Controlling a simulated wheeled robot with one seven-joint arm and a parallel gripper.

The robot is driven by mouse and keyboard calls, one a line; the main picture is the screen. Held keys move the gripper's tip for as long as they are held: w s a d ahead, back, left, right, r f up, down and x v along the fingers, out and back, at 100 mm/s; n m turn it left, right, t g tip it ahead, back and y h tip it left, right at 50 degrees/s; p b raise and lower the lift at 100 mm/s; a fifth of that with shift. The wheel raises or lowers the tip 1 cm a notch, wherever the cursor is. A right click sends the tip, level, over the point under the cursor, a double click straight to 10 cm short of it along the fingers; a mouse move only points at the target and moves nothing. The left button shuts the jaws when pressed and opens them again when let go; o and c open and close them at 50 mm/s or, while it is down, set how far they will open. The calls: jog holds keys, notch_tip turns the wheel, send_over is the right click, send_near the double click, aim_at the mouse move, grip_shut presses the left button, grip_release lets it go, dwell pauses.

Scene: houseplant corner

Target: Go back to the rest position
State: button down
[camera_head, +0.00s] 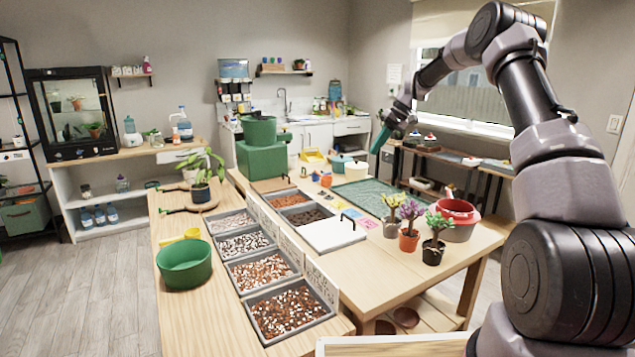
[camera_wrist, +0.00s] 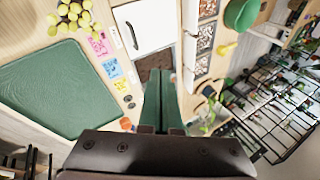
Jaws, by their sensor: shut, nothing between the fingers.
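My gripper (camera_head: 381,138) is raised in the air above the far right part of the table (camera_head: 390,277). Its green fingers point down and left in the head view. In the wrist view the fingers (camera_wrist: 160,95) lie together with nothing between them. My arm reaches up from the lower right and bends over at the top. Below the gripper lies a green mat (camera_head: 378,197), which also shows at the left of the wrist view (camera_wrist: 55,88).
Three small potted plants (camera_head: 409,240) and a red and grey pot (camera_head: 457,216) stand at the table's right. Trays of pebbles (camera_head: 287,308) and a green bowl (camera_head: 184,262) are at the left. A lidded white tray (camera_head: 333,234) lies mid-table. Air around the gripper looks clear.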

jog(key=s+r+m+t+h, duration=0.3)
jog(key=s+r, duration=1.5)
jog(key=s, duration=0.4)
jog(key=s+d+m+t, duration=0.2)
jog(key=s, duration=1)
jog(key=s+d+f+m+t+h, duration=0.1)
jog(key=s+d, duration=0.1)
jog(key=s, duration=1)
jog(key=shift+s+f+m+t, duration=0.2)
jog(key=shift+f+m+t, duration=0.05)
jog(key=shift+m+t, duration=0.15)
